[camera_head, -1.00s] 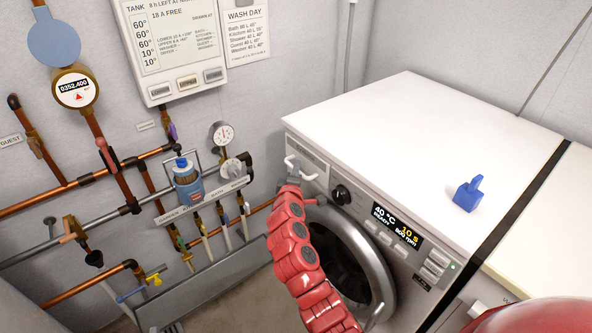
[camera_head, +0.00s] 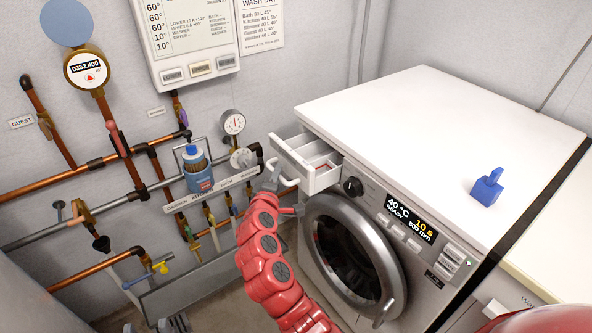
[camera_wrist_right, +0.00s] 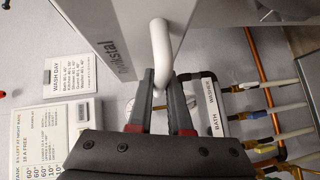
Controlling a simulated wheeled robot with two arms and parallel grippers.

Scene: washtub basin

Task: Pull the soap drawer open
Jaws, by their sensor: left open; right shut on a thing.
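The white soap drawer (camera_head: 319,179) stands pulled out of the washing machine's upper left front, with its compartments visible from above. My right gripper (camera_head: 271,181) is at the drawer's front, shut on its white loop handle (camera_head: 289,183). In the right wrist view the handle (camera_wrist_right: 159,48) runs down between the two fingers (camera_wrist_right: 160,100), and the drawer front (camera_wrist_right: 118,30) is close above them. My left gripper (camera_head: 172,324) shows only as grey tips at the bottom edge, open and away from the drawer.
The washing machine (camera_head: 440,115) has a round door (camera_head: 350,255) below the drawer. A blue object (camera_head: 487,187) stands on its top. Pipes, a gauge (camera_head: 233,122) and a blue bottle (camera_head: 197,168) line the wall left of the drawer.

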